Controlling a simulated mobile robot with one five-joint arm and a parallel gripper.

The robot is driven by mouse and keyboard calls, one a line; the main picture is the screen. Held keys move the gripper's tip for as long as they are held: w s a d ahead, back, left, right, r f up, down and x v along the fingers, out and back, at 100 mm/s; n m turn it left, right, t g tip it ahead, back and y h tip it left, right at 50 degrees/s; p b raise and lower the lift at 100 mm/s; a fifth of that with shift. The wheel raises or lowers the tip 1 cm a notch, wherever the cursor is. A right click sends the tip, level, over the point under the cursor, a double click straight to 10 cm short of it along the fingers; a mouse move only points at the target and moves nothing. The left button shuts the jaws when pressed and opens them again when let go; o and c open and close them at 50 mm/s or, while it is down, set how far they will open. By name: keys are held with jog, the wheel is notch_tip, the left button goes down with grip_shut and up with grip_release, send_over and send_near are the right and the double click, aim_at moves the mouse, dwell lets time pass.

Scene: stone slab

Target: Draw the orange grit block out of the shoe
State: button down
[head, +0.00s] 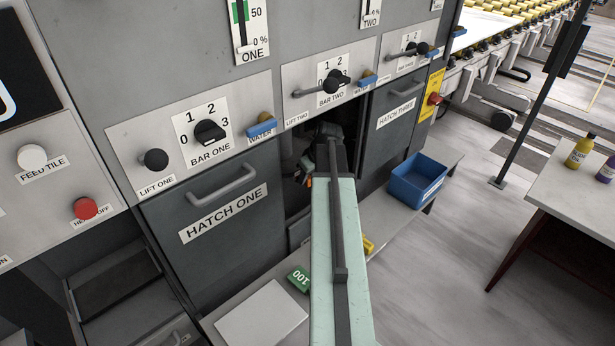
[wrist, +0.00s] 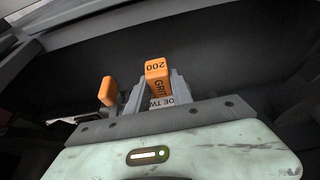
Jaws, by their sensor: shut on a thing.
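The orange grit block (wrist: 157,70) shows in the middle of the wrist view, with "200" and part of "GRIT" on it. My gripper (wrist: 158,84) is shut on it, with grey parts on both sides. A white label (wrist: 163,102) reading "OE TW" shows just below the block; most of the shoe is hidden. I cannot tell how deep the block sits in it. In the head view my arm reaches into the dark opening between hatch one and hatch three, and the gripper is mostly hidden there.
A second orange piece (wrist: 107,91) stands left of the block. Hatch one (head: 215,215) and hatch three (head: 397,95) flank the opening. A shelf below carries a green "100" block (head: 299,278), a yellow block (head: 368,245) and a blue bin (head: 419,181).

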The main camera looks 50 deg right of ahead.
jog(key=shift+s+a, duration=0.15)
jog(key=shift+s, duration=1.7)
jog(key=c, duration=1.1)
grip_release()
jog(key=shift+o, duration=0.2)
jog(key=p+v, duration=0.7)
jog(key=v, duration=0.1)
jog(key=shift+f, duration=0.1)
